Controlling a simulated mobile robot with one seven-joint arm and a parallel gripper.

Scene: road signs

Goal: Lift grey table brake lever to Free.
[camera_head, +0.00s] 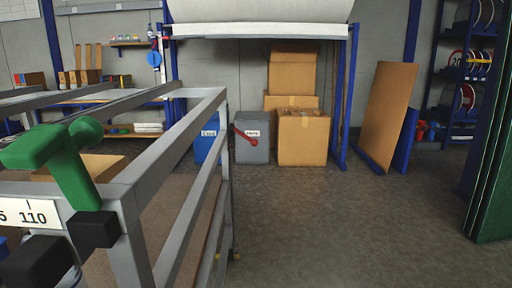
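The grey metal-framed table (207,157) fills the left side of the view, its near corner close to me. A short red lever (243,134) with a rounded end shows just right of the table's far right leg. It slants down to the right. It overlaps the front of a grey bin behind, and I cannot tell whether it is fixed to the table or the bin. No "Free" marking is readable. At the table's foot is a dark wheel-like part (235,255) with a yellowish bit, too small to make out. My gripper is not in view.
A green T-shaped handle (70,160), black blocks (95,229) and a number strip (30,215) are at the table's near end. A grey bin (252,150), blue bin (207,145) and cardboard boxes (303,140) stand behind. Floor (350,225) right of the table is clear.

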